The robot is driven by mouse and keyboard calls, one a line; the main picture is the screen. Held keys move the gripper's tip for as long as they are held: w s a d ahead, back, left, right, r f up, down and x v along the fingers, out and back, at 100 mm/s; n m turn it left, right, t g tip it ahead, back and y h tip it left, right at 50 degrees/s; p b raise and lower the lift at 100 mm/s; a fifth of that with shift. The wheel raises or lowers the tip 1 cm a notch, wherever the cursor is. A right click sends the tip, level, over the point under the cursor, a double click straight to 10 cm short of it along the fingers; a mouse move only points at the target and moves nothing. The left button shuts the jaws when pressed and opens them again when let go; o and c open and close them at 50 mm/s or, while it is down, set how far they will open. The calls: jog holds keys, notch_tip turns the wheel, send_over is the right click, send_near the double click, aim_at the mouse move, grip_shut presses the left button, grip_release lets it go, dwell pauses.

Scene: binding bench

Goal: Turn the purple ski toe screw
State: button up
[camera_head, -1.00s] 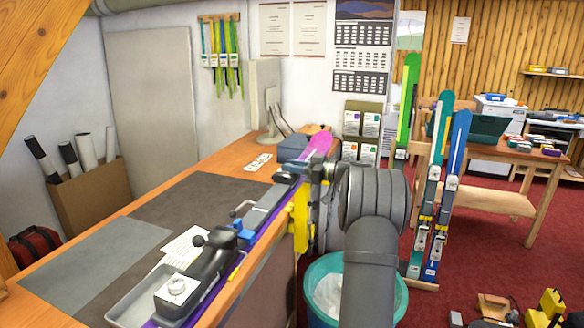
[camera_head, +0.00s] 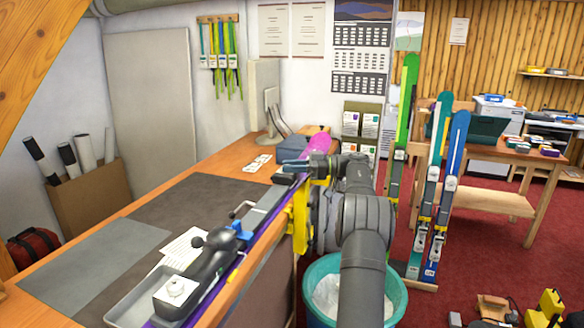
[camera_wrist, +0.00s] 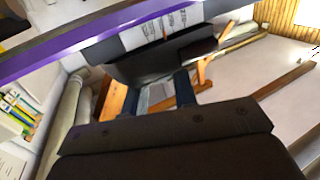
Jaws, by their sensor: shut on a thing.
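The purple ski (camera_head: 316,145) lies lengthwise along the bench's right edge, its tip at the far end. It also crosses the upper left of the wrist view (camera_wrist: 95,42). Its toe binding and screw are not clear at this size. My gripper (camera_head: 298,168) is over the far part of the ski, below the tip, and hides part of it. In the wrist view its two dark blue fingers (camera_wrist: 157,95) reach a dark block (camera_wrist: 165,60), and my gripper is shut on it. I cannot tell what the block is or whether it touches the screw.
A black-handled device (camera_head: 195,268) sits on the near end of the ski beside a grey tray (camera_head: 128,300). A yellow clamp (camera_head: 299,218) is at the bench edge. A teal bin (camera_head: 318,312) stands below my arm. Upright skis (camera_head: 440,190) stand to the right.

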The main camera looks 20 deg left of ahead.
jog(key=shift+r, duration=0.1)
jog(key=o, duration=1)
jog(key=v, duration=1.2)
jog(key=shift+a, duration=0.1)
jog(key=x, duration=1.2)
